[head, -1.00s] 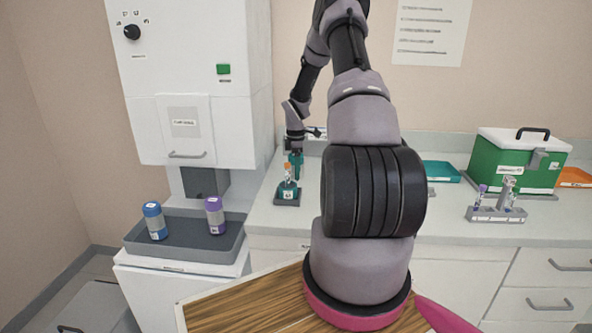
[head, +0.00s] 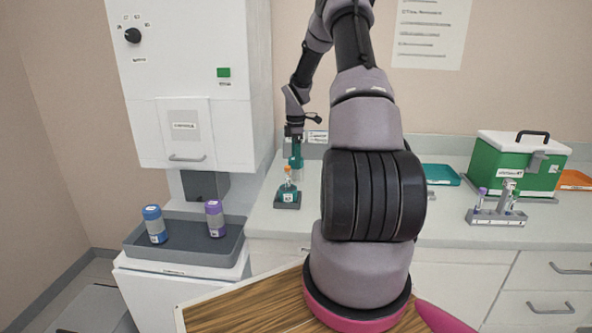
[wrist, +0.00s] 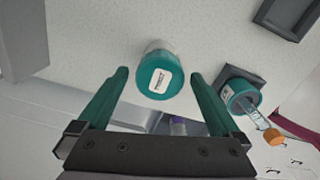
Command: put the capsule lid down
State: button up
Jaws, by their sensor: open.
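The capsule lid (wrist: 165,84), teal with a white label and a pale lower part, stands on the counter in the wrist view. My gripper (wrist: 157,75) is open, with one teal finger on each side of the lid and gaps between. In the head view my gripper (head: 295,140) is above the lid (head: 297,174) at the back of the counter, small and partly hard to make out. The teal capsule base (wrist: 238,94) sits in a dark holder to the right in the wrist view. A tube with an orange cap (wrist: 272,136) sticks out of it.
The capsule base and holder (head: 288,202) are just in front of the lid. A grey tray (head: 188,250) with a blue capsule (head: 154,224) and a purple capsule (head: 215,219) is at left. A white machine (head: 190,85) stands beside the counter. A tube rack (head: 497,216) is at right.

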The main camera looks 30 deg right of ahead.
notch_tip(320, 180, up, 5)
jog(key=shift+r, duration=0.2)
jog(key=s+a+r+m+t, duration=0.2)
jog(key=s+a+r+m, duration=0.2)
jog(key=s+a+r, duration=0.5)
jog(key=s+a+r+m+t, duration=0.1)
jog(key=s+a+r+m, duration=0.35)
jog(key=r, duration=0.85)
jog(key=s+a+r+m+t, duration=0.1)
jog(key=s+a+r+m, duration=0.1)
jog(key=s, duration=0.4)
jog(key=s+a+r+m+t+y, duration=0.1)
jog(key=s+a+m, duration=0.3)
jog(key=s, duration=0.2)
jog(key=s+a+r+m+t+y, duration=0.1)
jog(key=s+a+r+m+t, duration=0.1)
jog(key=s, duration=0.5)
jog(key=shift+a+r+m, duration=0.3)
jog(key=shift+a+m, duration=0.55)
